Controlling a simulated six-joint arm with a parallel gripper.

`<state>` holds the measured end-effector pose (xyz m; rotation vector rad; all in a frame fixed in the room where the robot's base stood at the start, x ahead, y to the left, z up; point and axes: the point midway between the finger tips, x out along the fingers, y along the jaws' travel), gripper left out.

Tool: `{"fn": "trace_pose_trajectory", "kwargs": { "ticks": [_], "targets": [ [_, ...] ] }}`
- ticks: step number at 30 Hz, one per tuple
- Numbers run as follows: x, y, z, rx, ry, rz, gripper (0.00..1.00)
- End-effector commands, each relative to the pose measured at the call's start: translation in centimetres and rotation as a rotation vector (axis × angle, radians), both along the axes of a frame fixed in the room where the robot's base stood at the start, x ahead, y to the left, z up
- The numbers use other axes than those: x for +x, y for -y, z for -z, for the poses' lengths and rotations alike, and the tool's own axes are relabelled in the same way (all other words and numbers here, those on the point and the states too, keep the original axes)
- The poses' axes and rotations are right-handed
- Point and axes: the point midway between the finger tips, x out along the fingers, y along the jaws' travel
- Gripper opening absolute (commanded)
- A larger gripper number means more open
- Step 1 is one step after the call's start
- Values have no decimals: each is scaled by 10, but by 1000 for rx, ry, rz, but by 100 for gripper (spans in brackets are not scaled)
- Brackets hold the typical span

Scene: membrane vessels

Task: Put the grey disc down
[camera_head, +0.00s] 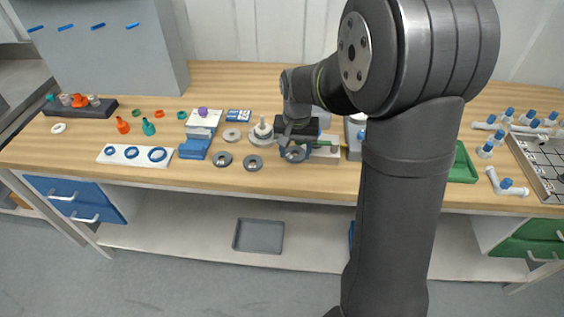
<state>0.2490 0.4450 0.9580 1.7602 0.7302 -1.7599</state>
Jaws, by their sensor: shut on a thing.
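My gripper (291,142) is at the middle of the bench, low over the worktop, pointing down. It is shut on a dark grey disc (295,155) with a hole in its middle. The fingers and wrist partly cover the disc, and I cannot tell whether it touches what lies below. Two similar dark grey discs, one (222,159) farther left and one (253,163) nearer, lie flat on the bench left of the gripper. A lighter grey disc (232,134) lies behind them.
A round pale fixture with a post (263,131) stands just left of my gripper. A light plate (325,152) is right of it. A white board with blue rings (134,155) and a blue block (194,149) are farther left. My arm hides bench to the right. Bare wood (200,178) runs along the front.

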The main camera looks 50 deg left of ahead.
Motion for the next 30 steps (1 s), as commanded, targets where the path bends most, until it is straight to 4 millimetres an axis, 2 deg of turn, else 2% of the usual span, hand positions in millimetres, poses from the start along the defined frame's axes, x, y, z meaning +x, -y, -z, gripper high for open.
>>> {"fn": "trace_pose_trajectory", "kwargs": {
  "ticks": [3, 9, 11, 18, 30],
  "targets": [
    [-12, -19, 14, -1, -1, -3, 30],
    [-20, -31, 23, 1, 1, 0, 30],
    [-21, -32, 27, 0, 0, 0, 30],
    [-20, -31, 59, -1, 0, 0, 30],
    [-20, -31, 66, 0, 0, 0, 30]
  ]
}}
